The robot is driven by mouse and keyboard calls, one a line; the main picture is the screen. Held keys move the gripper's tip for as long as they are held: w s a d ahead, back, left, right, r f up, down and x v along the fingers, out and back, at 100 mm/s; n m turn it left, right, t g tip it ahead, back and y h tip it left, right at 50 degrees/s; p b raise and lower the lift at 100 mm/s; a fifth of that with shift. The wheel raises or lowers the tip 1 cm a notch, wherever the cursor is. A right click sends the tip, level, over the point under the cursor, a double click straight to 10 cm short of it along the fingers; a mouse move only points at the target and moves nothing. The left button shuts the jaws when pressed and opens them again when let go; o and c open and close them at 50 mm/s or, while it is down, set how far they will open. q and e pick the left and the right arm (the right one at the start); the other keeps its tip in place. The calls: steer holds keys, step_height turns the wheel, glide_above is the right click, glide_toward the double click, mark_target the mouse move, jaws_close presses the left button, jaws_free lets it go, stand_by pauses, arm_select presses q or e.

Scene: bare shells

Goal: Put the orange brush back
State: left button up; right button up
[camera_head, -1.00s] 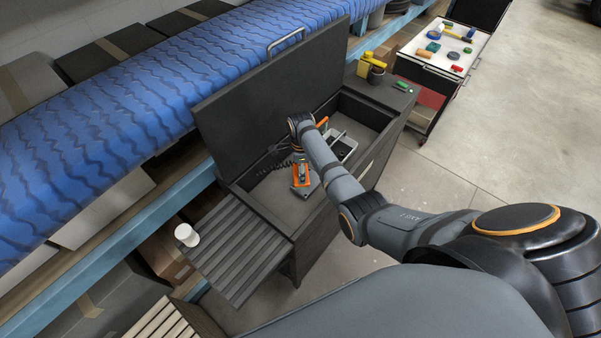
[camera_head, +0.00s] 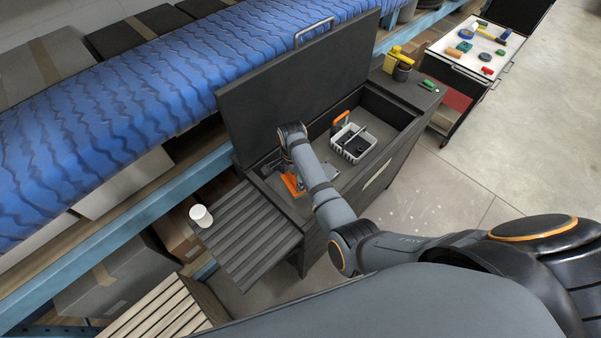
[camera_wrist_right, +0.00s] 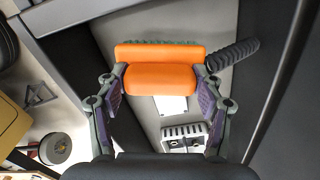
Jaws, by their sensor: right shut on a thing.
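The orange brush (camera_wrist_right: 160,78) is between the fingers of my right gripper (camera_wrist_right: 162,84) in the right wrist view. The gripper is shut on its orange body, and a strip of dark bristles shows along its far edge. In the head view, the orange of the brush (camera_head: 291,184) shows low by my right wrist, at the left end of the open dark chest (camera_head: 404,116). My right arm hides much of the gripper there. My left gripper is not in view.
A pale caddy (camera_head: 353,143) stands inside the chest, with an orange-handled thing (camera_head: 340,118) beside it. The raised lid (camera_head: 300,85) stands behind. A slatted shelf (camera_head: 250,235) with a white cup (camera_head: 201,216) adjoins the chest's left. A tool cart (camera_head: 470,62) stands far right.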

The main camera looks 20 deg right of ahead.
steer(key=shift+w+d+f+b, duration=0.15)
steer(key=shift+f+b, duration=0.35)
steer(key=shift+f, duration=0.3)
step_height(320, 180, down, 4)
steer(key=b, duration=0.4)
steer(key=shift+f, duration=0.2)
steer(key=shift+r, duration=0.1)
steer(key=shift+f, duration=0.2)
steer(key=shift+p, duration=0.4)
steer(key=shift+f, duration=0.25)
steer(key=shift+f+b, duration=0.45)
steer(key=shift+f, duration=0.15)
